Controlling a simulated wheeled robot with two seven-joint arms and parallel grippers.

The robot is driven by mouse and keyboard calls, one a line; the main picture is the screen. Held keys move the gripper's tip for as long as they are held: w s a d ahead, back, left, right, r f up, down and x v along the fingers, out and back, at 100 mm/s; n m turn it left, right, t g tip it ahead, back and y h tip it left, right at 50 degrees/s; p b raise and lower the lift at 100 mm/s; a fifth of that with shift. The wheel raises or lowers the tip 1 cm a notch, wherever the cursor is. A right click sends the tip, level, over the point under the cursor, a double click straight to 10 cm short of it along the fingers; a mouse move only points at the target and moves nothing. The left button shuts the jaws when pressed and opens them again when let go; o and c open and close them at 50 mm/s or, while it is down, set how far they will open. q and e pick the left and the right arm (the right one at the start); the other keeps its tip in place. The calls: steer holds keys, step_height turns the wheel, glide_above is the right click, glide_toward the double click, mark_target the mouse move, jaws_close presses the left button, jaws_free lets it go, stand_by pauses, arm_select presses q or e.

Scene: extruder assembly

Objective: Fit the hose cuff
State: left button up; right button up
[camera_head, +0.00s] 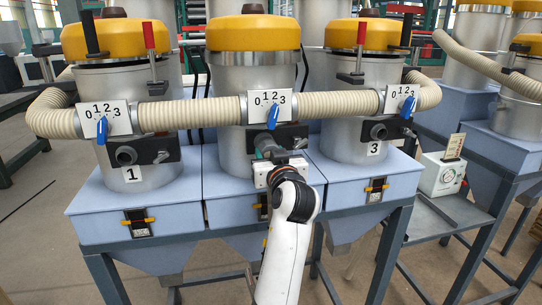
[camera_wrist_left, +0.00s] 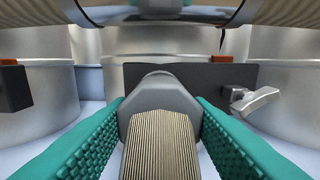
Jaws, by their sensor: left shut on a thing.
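My left gripper (camera_head: 271,160) is at the front of the middle hopper (camera_head: 232,100), below its dial plate. In the wrist view its two teal ribbed fingers (camera_wrist_left: 160,125) are shut on the grey hose cuff (camera_wrist_left: 160,92), one on each side. The cuff's ribbed beige hose (camera_wrist_left: 160,150) runs toward the camera. The cuff points at the black mounting plate (camera_wrist_left: 220,76) of the middle hopper. The pipe stub there is hidden behind the cuff, so I cannot tell whether they touch. A silver wing lever (camera_wrist_left: 255,99) is right of the cuff. My right gripper is not in view.
A thick beige hose (camera_head: 190,112) with dial plates and blue levers crosses above. A small control box (camera_head: 440,175) stands at right.

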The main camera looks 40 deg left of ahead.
arm_select(q)
steer(key=shift+x, duration=0.85)
steer(key=o, duration=1.1)
steer(key=shift+f, duration=0.1)
